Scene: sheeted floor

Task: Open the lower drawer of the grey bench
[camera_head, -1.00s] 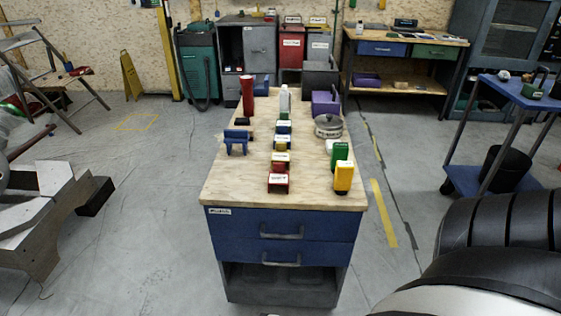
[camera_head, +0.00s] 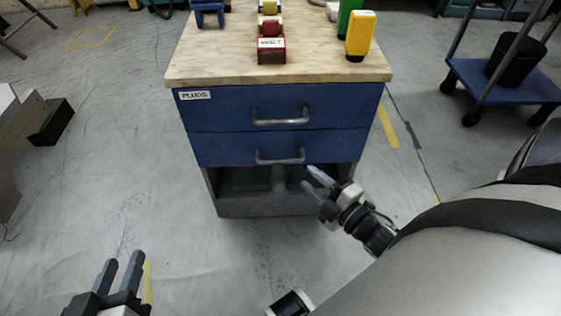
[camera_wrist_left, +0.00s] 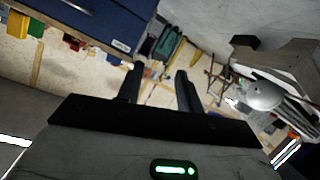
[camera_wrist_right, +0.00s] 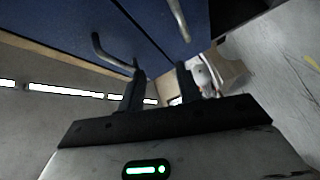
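The grey bench (camera_head: 263,206) has a wooden top and two blue drawers, both shut. The upper drawer (camera_head: 225,117) has a "PLUGS" label and a metal bar handle (camera_head: 280,116). The lower drawer (camera_head: 225,150) has a similar lower handle (camera_head: 280,157). My right gripper (camera_head: 313,179) is open and empty, just below and right of the lower handle, apart from it. In the right wrist view a drawer handle (camera_wrist_right: 110,55) lies just beyond the open fingers (camera_wrist_right: 160,80). My left gripper (camera_head: 121,265) is open and empty over the floor at lower left.
Several coloured items stand on the benchtop, including a red block (camera_head: 271,50) and a yellow one (camera_head: 360,36). A blue cart (camera_head: 505,82) stands at the right. The floor before the bench is clear. An open shelf lies below the drawers.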

